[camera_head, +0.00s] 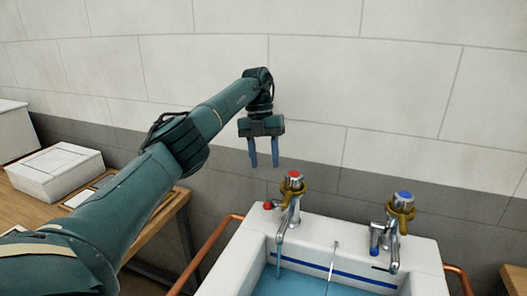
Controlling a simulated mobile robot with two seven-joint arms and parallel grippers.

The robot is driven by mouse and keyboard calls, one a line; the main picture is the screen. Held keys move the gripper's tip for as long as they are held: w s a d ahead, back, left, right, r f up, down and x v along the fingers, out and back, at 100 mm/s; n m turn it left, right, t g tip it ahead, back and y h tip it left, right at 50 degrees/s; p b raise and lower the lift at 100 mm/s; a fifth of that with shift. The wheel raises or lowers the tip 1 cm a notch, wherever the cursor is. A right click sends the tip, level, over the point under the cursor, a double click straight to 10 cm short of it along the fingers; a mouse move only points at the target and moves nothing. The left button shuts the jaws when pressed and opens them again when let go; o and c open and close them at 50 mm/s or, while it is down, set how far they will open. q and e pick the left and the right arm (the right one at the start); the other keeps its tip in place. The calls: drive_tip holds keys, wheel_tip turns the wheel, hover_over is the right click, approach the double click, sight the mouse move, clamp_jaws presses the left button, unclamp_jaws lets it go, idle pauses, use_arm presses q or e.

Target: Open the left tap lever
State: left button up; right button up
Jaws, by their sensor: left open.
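The left tap (289,203) is chrome with a red top and a yellow-brown collar, and stands on the back rim of the white sink (318,228). A small red-tipped lever (268,205) sticks out on its left side. My left gripper (264,164) is open and empty, with two blue fingers pointing down. In the picture it is above and slightly left of the left tap, apart from it. A thin bluish strip hangs below the spout; I cannot tell whether it is running water. My right gripper is not in view.
The right tap (393,240) has a blue top and a blue-tipped lever. Blue water (315,284) lies in the basin. Copper pipes (207,252) run beside the sink. A wooden bench (160,225) with a white box (56,172) is at the left. A tiled wall (330,75) stands behind.

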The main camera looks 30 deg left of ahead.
use_arm(q)
drive_tip(key=shift+v, duration=1.05)
drive_tip(key=shift+s+f, duration=0.1)
